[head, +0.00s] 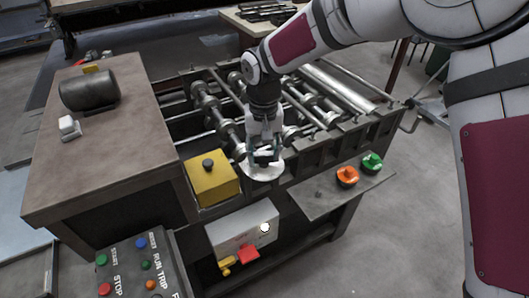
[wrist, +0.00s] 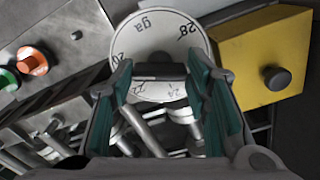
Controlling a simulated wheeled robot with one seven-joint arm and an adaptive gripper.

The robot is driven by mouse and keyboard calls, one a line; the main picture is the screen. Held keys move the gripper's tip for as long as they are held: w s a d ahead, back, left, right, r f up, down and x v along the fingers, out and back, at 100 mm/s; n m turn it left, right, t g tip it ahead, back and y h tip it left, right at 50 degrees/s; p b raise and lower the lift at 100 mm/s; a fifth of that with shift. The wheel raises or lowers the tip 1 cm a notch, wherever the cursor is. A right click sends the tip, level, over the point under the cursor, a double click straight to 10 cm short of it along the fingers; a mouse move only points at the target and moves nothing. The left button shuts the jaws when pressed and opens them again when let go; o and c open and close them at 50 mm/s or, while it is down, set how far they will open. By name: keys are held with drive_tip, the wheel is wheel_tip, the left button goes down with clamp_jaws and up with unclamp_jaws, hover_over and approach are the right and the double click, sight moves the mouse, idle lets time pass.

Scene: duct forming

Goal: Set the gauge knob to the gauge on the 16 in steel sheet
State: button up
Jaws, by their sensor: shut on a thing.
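The gauge dial is a white round plate on the front rail of the roller machine, in the head view (head: 262,174) and in the wrist view (wrist: 160,28). It bears "ga", "28", "20" and what looks like "22" and "24"; other marks are hidden by my fingers. The gauge knob (wrist: 160,70) is a dark bar at the dial's middle. My gripper (head: 264,155) points down at the dial, its green-padded fingers (wrist: 160,75) shut on either side of the knob. Which number the knob points to cannot be told. No 16 in steel sheet can be made out.
A yellow box with a black button (head: 210,180) stands just left of the dial. Orange (head: 347,177) and green (head: 372,163) buttons are on a shelf to the right. A grey box with a red part (head: 242,230) is below. A control panel (head: 140,265) stands front left.

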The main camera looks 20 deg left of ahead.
sight(265, 155)
drive_tip(key=n+b, duration=0.3)
drive_tip(key=n, duration=0.2)
drive_tip(key=shift+w+f, duration=0.1)
drive_tip(key=n+b, duration=0.2)
drive_tip(key=n, duration=0.3)
drive_tip(key=shift+n, duration=0.4)
drive_tip(key=o, duration=1.2)
drive_tip(key=shift+c, duration=0.2)
wheel_tip(265, 155, up, 12)
drive_tip(key=shift+d, duration=0.1)
